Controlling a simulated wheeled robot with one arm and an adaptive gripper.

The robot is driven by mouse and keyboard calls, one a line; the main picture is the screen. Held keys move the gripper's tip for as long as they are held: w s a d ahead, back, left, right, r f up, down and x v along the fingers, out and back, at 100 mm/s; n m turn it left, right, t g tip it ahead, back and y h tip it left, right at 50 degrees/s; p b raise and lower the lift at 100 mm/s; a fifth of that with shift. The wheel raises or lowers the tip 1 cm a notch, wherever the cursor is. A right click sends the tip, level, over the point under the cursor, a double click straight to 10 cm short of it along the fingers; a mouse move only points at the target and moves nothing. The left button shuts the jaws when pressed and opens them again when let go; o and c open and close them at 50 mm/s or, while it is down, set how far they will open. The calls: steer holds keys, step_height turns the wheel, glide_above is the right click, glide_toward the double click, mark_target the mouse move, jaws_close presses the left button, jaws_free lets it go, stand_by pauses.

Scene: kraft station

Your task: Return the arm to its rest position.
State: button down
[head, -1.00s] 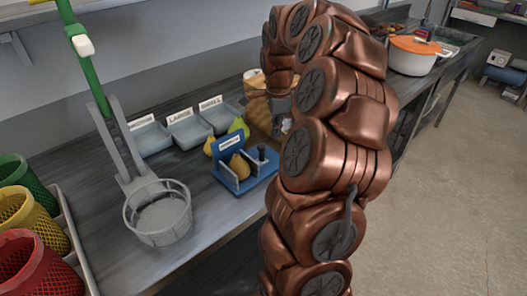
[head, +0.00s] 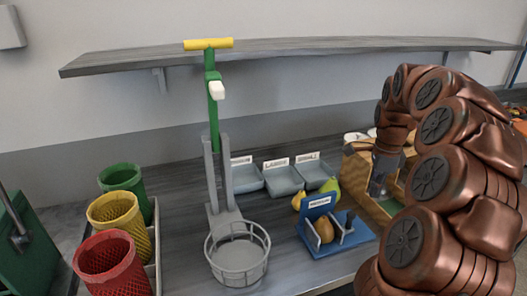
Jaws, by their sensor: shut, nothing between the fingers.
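My copper-coloured arm fills the right side of the head view, bent over at the top. My gripper (head: 378,190), grey, hangs below the arm's end, pointing down in front of a wooden box (head: 365,172). Its fingers are shut and I see nothing held in them. Part of the box is hidden behind the gripper and arm.
A blue stand (head: 314,213) holding a brown-yellow pear (head: 325,231) is left of the gripper. Trays (head: 285,182) line the back. A wire basket (head: 237,262) with a tall green post (head: 212,120), and red (head: 108,268), yellow and green baskets stand left. A shelf (head: 300,50) runs above.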

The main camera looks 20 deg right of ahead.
steer(key=s+a+r+n, duration=0.1)
steer(key=s+a+n, duration=0.2)
steer(key=a+n, duration=0.6)
steer(key=s+a+n, duration=0.4)
steer(key=a, duration=0.9)
steer(key=s+a+f+n+g, duration=0.1)
steer(key=s+a+f+n, duration=0.1)
steer(key=s+a+n, duration=0.3)
steer(key=s+a+f+n, duration=0.3)
steer(key=s+n, duration=0.3)
steer(key=s, duration=0.5)
steer(key=shift+s+a+f+g, duration=0.3)
steer(key=shift+s+a+g, duration=0.1)
steer(key=shift+a, duration=0.5)
